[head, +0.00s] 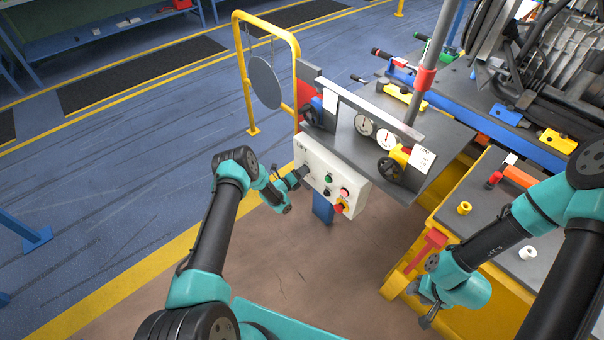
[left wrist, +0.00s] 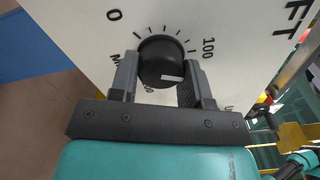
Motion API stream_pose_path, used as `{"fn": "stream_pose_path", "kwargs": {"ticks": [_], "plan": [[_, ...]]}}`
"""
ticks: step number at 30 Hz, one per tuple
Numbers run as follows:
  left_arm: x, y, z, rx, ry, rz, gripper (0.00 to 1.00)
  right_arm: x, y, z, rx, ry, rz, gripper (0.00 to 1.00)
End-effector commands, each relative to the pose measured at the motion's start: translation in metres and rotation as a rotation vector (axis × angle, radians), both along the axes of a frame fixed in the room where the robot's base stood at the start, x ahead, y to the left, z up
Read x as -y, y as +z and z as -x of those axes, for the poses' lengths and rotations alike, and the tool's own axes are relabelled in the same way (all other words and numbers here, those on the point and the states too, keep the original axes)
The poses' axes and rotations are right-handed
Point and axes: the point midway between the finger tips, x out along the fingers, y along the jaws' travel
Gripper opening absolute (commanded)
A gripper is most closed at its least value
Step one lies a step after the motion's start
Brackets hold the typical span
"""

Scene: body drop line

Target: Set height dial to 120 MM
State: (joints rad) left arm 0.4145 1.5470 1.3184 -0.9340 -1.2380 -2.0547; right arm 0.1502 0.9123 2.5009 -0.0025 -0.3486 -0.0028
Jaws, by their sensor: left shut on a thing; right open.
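The height dial (left wrist: 160,58) is a round black knob on a white panel in the left wrist view. A short white mark on its face points to the lower right of the picture. Small ticks run around it, with "0" at upper left and "100" at right; other print below is partly hidden by the fingers. My left gripper (left wrist: 158,88) is shut on the knob, one finger each side. In the head view my left gripper (head: 299,177) is at the left part of the white control box (head: 350,192), hiding the dial. My right gripper (head: 421,304) is open, low at the right.
The box carries a green button (head: 328,180), a red button (head: 345,192) and a red-yellow stop button (head: 341,206). Above it stand two gauges (head: 364,125) and a black handwheel (head: 389,168). A yellow-sided bench (head: 462,312) stands at right.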

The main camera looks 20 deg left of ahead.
Motion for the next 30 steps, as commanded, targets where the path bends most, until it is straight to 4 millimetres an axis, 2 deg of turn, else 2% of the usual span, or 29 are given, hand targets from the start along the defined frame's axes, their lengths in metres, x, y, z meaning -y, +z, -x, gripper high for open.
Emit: {"fn": "stream_pose_path", "kwargs": {"ticks": [14, 15, 21, 23, 30], "plan": [[0.0002, -0.0005, 0.0003, 0.01, -0.001, -0.02, 0.2, 0.0, 0.0, 0.0, 0.0, 0.0, 0.0, 0.43], [0.0002, -0.0005, 0.0003, 0.01, -0.001, -0.02, 0.44, 0.0, 0.0, 0.0, 0.0, 0.0, 0.0, 0.43], [0.0, -0.0004, 0.0003, 0.01, -0.001, -0.02, 0.64, 0.0, 0.0, 0.0, 0.0, 0.0, 0.0, 0.43], [0.0001, -0.0003, 0.0002, 0.011, 0.0, -0.02, 0.69, 0.0, 0.0, 0.0, 0.0, 0.0, 0.0, 0.43], [-0.0003, -0.0002, 0.0003, 0.011, 0.0, -0.02, 0.69, 0.0, 0.0, 0.0, 0.0, 0.0, 0.0, 0.43]]}}
